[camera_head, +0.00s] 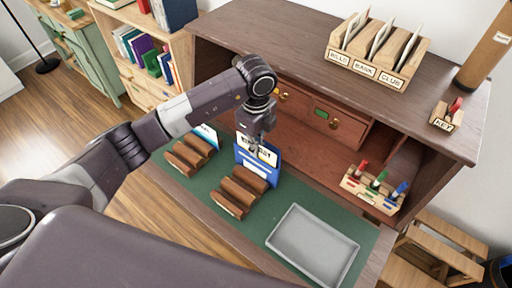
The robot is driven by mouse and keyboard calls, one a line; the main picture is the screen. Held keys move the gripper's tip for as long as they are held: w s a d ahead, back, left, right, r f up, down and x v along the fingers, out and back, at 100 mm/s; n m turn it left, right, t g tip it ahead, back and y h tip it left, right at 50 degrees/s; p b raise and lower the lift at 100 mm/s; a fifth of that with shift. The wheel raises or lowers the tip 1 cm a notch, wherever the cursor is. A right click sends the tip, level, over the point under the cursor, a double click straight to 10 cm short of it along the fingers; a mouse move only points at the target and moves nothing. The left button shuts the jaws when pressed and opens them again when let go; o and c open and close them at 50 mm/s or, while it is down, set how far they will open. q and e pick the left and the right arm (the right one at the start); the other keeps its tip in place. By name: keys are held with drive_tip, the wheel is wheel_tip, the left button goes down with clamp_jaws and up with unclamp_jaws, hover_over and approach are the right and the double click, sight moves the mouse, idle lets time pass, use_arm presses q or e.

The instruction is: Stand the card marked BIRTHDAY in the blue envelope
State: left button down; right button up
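A blue envelope (258,172) stands upright behind a brown wooden holder (239,188) on the green desk mat. A pale card (266,155) with dark lettering shows at the envelope's top edge; the word is too small to read. The card's lower part is hidden, seemingly by the envelope front. My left gripper (255,149) points down at the card's top, and its fingers overlap the card. I cannot tell whether they grip it. My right gripper is not in view.
A second wooden holder (185,160) with a white and blue piece (207,136) stands to the left. A grey tray (312,246) lies to the right. A sorter labelled BILLS, BANK, CLUB (368,70) is on the upper shelf. A pen rack (372,190) stands under the shelf.

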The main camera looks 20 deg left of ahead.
use_arm(q)
drive_tip(key=c, duration=2.1)
unclamp_jaws()
drive_tip(key=shift+s, duration=0.1)
drive_tip(key=shift+r+p, duration=3.25)
drive_tip(key=shift+r, duration=1.3)
drive_tip(key=shift+f, duration=0.1)
